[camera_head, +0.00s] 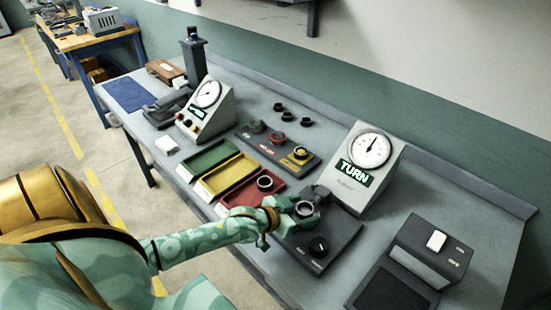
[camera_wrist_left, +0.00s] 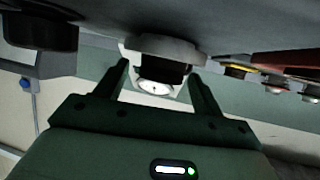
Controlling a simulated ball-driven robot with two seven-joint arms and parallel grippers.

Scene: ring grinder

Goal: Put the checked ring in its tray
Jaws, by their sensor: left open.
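A dark ring (camera_head: 305,208) sits on the measuring station in front of the large dial gauge (camera_head: 352,170), whose display reads TURN. My left gripper (camera_head: 299,212) is at this ring with its jaws open. In the left wrist view, the dark ring (camera_wrist_left: 165,72) stands on a pale round seat between the two spread fingers (camera_wrist_left: 163,82), with gaps on both sides. Green (camera_head: 208,158), yellow (camera_head: 226,174) and red (camera_head: 240,197) trays lie to the left. Another dark ring (camera_head: 265,182) is in the red tray. My right gripper is not in view.
A black knob (camera_head: 318,245) is on the station's near side. Behind the trays is a dark plate (camera_head: 262,147) with coloured ring posts, and several loose rings lie beyond it. A smaller dial gauge (camera_head: 207,103) stands left; a dark box (camera_head: 425,252) stands right.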

